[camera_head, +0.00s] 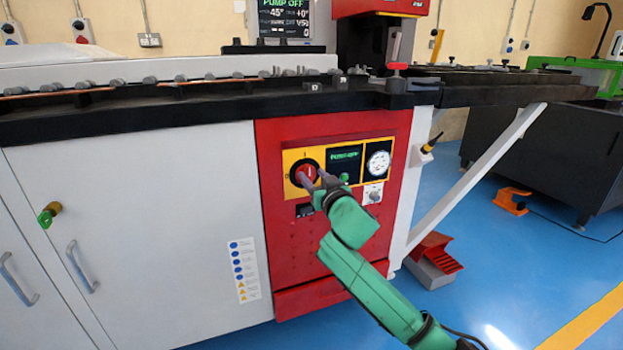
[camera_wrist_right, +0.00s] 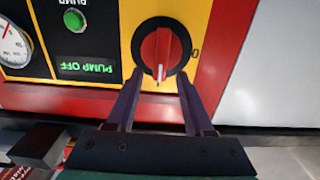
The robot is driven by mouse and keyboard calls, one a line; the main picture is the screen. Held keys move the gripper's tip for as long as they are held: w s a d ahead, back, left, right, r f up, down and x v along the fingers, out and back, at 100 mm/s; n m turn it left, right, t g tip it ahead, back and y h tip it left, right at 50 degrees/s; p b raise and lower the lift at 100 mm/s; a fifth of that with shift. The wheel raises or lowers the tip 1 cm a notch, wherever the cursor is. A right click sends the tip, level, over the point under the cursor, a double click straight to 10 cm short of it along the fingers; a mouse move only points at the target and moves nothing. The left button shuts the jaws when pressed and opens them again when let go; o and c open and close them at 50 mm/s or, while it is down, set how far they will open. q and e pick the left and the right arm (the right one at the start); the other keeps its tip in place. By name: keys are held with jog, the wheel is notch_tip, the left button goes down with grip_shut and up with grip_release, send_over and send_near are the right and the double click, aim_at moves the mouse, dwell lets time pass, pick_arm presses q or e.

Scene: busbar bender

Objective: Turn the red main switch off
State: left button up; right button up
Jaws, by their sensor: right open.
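The red main switch (camera_head: 306,170) is a round red knob in a black ring on a yellow plate, on the red front of the machine. In the right wrist view, which is upside down, the switch (camera_wrist_right: 161,50) has its white pointer mark toward the bottom of the picture, and a "0" stands to its right. My right gripper (camera_head: 313,178) is in front of the switch and partly covers it. In the wrist view its two fingers (camera_wrist_right: 159,88) are apart, with nothing between them, their tips near the knob's pointer end; contact cannot be told. My left gripper is out of view.
A green pump button (camera_wrist_right: 74,20), a "PUMP OFF" display (camera_head: 344,157) and a white gauge (camera_head: 378,162) sit beside the switch. The machine's dark bench edge (camera_head: 200,110) juts out above. A red foot pedal (camera_head: 436,255) stands on the blue floor.

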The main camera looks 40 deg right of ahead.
jog(key=shift+x, duration=0.95)
grip_shut()
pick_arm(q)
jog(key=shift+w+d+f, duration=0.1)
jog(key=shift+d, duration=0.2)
